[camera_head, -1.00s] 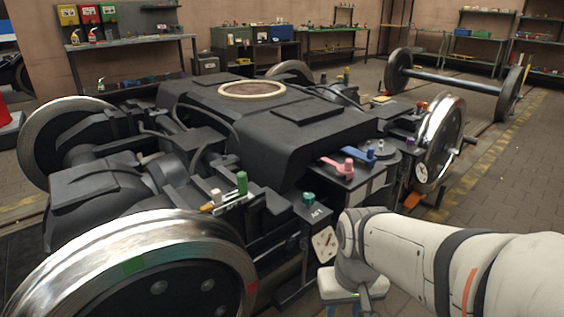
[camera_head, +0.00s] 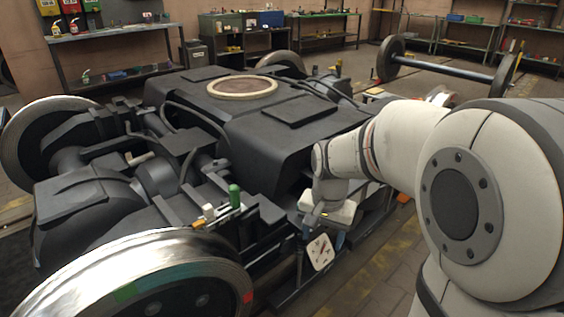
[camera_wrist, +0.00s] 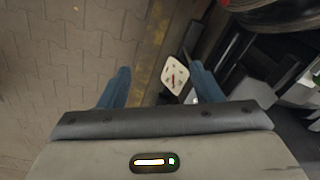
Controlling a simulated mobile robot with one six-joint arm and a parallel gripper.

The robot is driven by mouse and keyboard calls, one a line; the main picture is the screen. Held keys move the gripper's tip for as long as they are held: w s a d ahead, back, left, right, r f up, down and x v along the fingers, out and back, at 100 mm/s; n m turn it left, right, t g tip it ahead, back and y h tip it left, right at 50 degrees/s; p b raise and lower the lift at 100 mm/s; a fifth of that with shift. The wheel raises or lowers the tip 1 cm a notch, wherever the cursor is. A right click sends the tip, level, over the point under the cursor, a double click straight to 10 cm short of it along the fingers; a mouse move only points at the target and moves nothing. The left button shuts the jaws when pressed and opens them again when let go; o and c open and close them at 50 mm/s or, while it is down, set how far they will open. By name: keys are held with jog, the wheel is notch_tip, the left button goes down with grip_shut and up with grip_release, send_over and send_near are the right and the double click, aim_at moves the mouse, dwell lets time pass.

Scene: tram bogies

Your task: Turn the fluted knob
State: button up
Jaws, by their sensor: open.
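My gripper (camera_head: 325,229) hangs in front of the near side of the bogie, by the post with the white dial plate (camera_head: 320,253). In the wrist view, its two blue fingers (camera_wrist: 160,80) are spread wide with nothing held between them. The dial plate shows between them, closer to the right finger, and lies beyond them. I cannot make out the fluted knob now; the teal knob seen earlier on top of that post is hidden behind my gripper. A small green part (camera_wrist: 315,70) at the right edge of the wrist view is too cut off to name.
A green cylinder (camera_head: 234,196) and a white block (camera_head: 208,211) stand on the bogie, left of my gripper. A large steel wheel (camera_head: 130,275) is at front left. Paved floor (camera_wrist: 60,60) with a worn yellow line is clear in front of the bogie.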

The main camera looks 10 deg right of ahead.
jog(key=w+m+p, duration=0.3)
jog(key=w+m, duration=0.1)
jog(key=w, duration=0.4)
jog(key=w+f+m+p, duration=0.1)
jog(key=w+m+p, duration=0.3)
jog(key=w, duration=0.4)
jog(key=w+f+m+p, duration=0.1)
jog(key=w+m+p, duration=0.2)
jog(key=w+m, duration=0.2)
jog(key=shift+w+d+f+g, duration=0.15)
jog(key=shift+w+g, duration=0.15)
jog(key=shift+w, duration=1.3)
jog(key=shift+w+f, duration=0.1)
jog(key=shift+f, duration=0.25)
notch_tip(320, 180, down, 7)
jog(key=shift+f+b, duration=0.15)
jog(key=shift+b, duration=0.65)
jog(key=shift+c, duration=0.6)
jog(key=c, duration=0.9)
